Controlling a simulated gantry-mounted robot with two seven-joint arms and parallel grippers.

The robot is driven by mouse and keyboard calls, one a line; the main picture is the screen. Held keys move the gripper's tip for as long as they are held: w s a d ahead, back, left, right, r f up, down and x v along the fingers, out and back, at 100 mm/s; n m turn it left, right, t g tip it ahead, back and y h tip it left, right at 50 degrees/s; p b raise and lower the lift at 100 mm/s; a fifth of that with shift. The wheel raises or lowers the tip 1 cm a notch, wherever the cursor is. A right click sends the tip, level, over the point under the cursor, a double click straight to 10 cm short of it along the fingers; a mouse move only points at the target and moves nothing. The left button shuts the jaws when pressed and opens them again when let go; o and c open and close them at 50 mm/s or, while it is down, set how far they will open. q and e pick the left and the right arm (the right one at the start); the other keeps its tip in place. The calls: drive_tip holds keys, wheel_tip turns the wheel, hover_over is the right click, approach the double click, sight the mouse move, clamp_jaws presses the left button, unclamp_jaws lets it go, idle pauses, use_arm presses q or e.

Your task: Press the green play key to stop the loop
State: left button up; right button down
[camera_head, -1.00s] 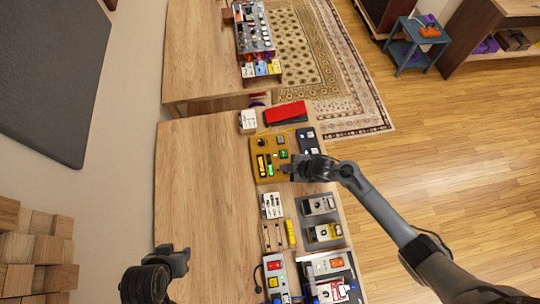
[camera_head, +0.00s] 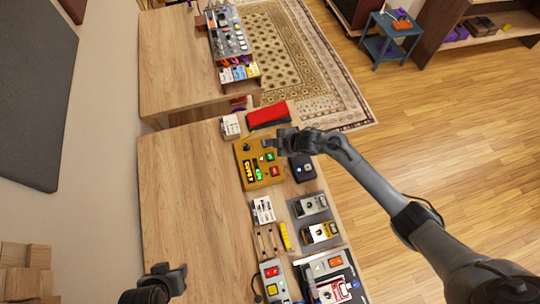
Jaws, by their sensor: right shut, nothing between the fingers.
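The yellow looper box (camera_head: 245,174) lies on the wooden desk. On its face are a green key (camera_head: 270,157), a red key (camera_head: 275,171) below it, a black knob and a lit yellow-green display at the left. My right gripper (camera_head: 270,143) is shut and empty over the box's upper right edge, just above the green key in the picture. I cannot tell its height over the box or whether it touches. My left gripper (camera_head: 178,280) is over the desk's lower left, far from the box; its jaw state is unclear.
A black pedal (camera_head: 302,168) sits right of the box. A red case (camera_head: 267,114) and a white box (camera_head: 231,126) lie behind it. More pedals (camera_head: 312,205) and a small mixer (camera_head: 272,282) stand nearer. The desk's left side (camera_head: 190,190) is bare.

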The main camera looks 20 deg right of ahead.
drive_tip(key=b, duration=0.6)
hover_over(272, 157)
wheel_tip(272, 157, down, 7)
drive_tip(key=shift+r, duration=0.15)
drive_tip(key=shift+f+b, duration=0.9)
drive_tip(key=shift+f, duration=0.1)
idle(0.8)
drive_tip(key=shift+f, duration=0.2)
drive_tip(key=shift+f, duration=0.25)
